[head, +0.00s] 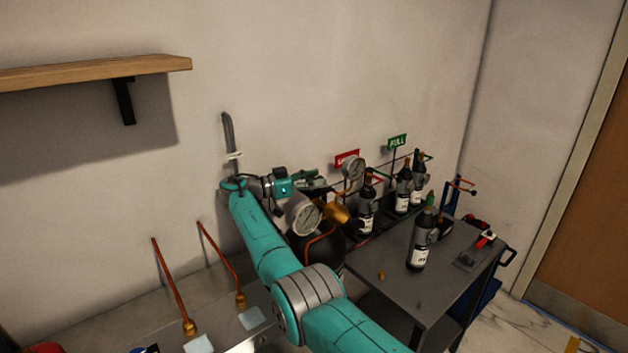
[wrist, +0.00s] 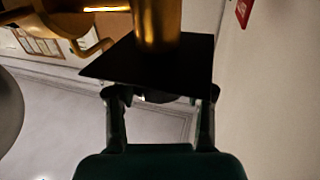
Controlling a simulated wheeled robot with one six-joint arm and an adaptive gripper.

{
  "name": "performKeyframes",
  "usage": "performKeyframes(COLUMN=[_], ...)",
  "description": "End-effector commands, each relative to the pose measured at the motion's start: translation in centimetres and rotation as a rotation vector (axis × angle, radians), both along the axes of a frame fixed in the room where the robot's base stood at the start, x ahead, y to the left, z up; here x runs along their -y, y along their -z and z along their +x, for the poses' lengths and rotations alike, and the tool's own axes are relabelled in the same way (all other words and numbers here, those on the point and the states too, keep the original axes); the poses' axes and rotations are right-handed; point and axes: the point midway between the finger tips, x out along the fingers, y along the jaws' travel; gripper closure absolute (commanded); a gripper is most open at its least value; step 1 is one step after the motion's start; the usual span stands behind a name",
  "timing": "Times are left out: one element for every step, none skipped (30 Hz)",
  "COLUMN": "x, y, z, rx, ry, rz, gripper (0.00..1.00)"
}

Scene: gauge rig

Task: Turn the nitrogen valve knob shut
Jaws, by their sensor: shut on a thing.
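My gripper (wrist: 162,95) is shut on a black knob (wrist: 160,62) at the end of a brass stem (wrist: 157,22) in the wrist view. The knob's flat, square-edged face lies across both fingers, and the fingertips are partly hidden by it. No nitrogen label can be read on it. In the head view my gripper (head: 312,184) is beside the wall, just above and behind a brass regulator (head: 337,213) with a round white gauge (head: 304,218). The knob cannot be made out there.
A second gauge (head: 354,168) stands just right of my gripper. Copper pipes (head: 168,285) rise at the left. A wooden shelf (head: 90,70) juts out upper left.

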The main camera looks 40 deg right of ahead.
Motion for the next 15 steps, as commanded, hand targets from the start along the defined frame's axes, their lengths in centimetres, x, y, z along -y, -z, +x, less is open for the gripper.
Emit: performKeyframes(x=[0.03,0.03,0.03,0.03,0.03,0.02,0.03,0.03,0.03,0.03,0.03,0.03,0.03,0.03,0.03], y=[-0.05,-0.04,-0.05,-0.07,-0.07,-0.02,-0.02,-0.01,-0.02,-0.04,-0.04,-0.01,0.01,0.02,0.03], z=[0.04,0.04,0.04,0.03,0.03,0.01,0.02,0.03,0.04,0.04,0.04,0.04,0.03,0.03,0.02], rx=[-0.002,-0.002,-0.002,-0.001,-0.001,-0.002,-0.002,-0.001,-0.001,0.0,0.0,-0.001,-0.001,-0.001,-0.001], ry=[0.007,0.011,0.016,0.02,0.023,0.027,0.03,0.032,0.034,0.036,0.037,0.038,0.039,0.04,0.041], rz=[0.001,0.001,0.001,0.001,0.001,0.001,0.002,0.001,0.001,0.001,0.001,0.0,0.0,0.0,0.0], gripper=[0.82,0.82,0.82,0.82,0.82,0.82,0.82,0.82,0.82,0.82,0.82,0.82,0.82,0.82,0.82])
